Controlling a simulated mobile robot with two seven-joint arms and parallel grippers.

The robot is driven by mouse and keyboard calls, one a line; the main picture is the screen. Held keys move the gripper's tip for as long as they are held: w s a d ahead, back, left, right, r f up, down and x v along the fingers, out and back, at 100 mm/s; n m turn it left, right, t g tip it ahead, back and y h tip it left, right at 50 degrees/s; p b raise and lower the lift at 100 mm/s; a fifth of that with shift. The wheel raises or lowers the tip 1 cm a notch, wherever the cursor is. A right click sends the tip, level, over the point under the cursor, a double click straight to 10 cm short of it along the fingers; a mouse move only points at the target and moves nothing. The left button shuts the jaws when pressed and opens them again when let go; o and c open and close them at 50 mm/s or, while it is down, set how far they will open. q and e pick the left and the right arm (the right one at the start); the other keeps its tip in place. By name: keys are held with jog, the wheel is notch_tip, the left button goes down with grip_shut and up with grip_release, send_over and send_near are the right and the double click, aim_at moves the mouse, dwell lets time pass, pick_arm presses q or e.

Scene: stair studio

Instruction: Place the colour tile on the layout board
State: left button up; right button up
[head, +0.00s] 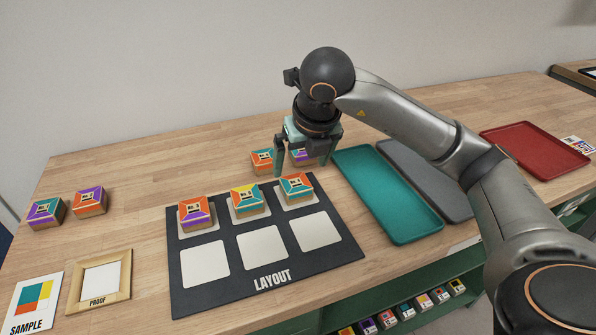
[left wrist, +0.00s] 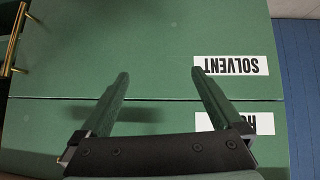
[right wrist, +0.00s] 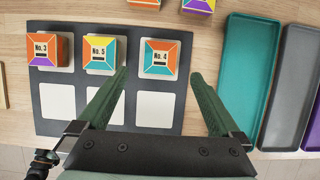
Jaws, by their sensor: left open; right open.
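The dark layout board (head: 345,247) has two rows of pale squares. Its far row holds three colour tiles: No. 3 (right wrist: 43,50) at left, No. 5 (right wrist: 98,52) in the middle and No. 4 (right wrist: 160,57) at right. The near row's squares are bare. My right gripper (head: 301,168) is open and empty above the board's far right part; in the right wrist view, tile No. 4 lies ahead between its fingertips (right wrist: 160,76). In the left wrist view, my left gripper (left wrist: 160,73) is open and empty, facing a green surface labelled SOLVENT (left wrist: 231,66).
Two tiles (head: 262,161) (head: 300,156) stand behind the board. Two more (head: 46,213) (head: 90,202) stand far left, above a SAMPLE card (head: 37,300) and PROOF frame (head: 128,272). Teal (head: 385,195), grey (head: 455,208) and red (head: 535,146) trays lie right.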

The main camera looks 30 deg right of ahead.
jog(key=shift+v, duration=2.3)
